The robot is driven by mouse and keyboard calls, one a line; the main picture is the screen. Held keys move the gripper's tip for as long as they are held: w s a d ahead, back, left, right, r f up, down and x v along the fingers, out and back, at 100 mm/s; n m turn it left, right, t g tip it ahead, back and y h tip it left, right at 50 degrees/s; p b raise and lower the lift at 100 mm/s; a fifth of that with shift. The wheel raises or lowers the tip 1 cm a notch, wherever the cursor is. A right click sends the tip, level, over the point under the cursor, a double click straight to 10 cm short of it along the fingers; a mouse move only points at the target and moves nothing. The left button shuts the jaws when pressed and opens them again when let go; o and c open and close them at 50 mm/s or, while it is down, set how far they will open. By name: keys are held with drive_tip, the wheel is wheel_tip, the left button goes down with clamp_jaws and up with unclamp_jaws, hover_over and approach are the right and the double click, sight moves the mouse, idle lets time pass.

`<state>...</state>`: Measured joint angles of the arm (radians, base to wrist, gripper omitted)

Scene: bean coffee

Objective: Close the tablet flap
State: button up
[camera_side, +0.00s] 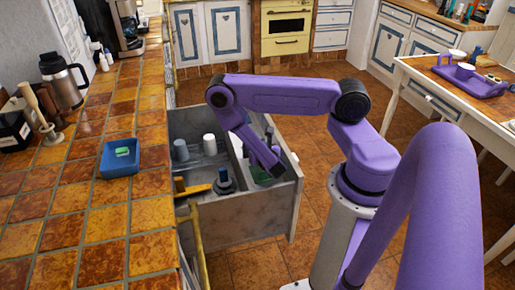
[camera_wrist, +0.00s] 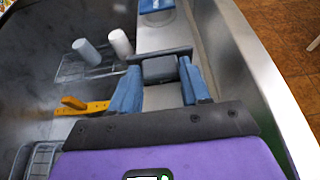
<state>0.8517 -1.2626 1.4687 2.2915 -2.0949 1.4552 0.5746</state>
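My gripper (camera_side: 274,163) reaches down into the right part of an open drawer-like tub (camera_side: 245,212). In the wrist view my gripper (camera_wrist: 160,72) has its two blue fingers apart, with a gap between them. Beyond and between the fingertips is a grey block with a dark bar across its top (camera_wrist: 160,53); it may be the tablet flap, but I cannot tell for sure, nor whether the fingers touch it. A green piece (camera_side: 261,174) shows in the tub beside my gripper, partly hidden by it.
White cups (camera_side: 209,144) and a yellow-handled item (camera_side: 193,190) are in the tub's left part. A blue tray (camera_side: 119,158) with a green item sits on the tiled counter. The tub's right wall (camera_wrist: 260,65) is close to my gripper.

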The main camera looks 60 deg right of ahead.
clamp_jaws()
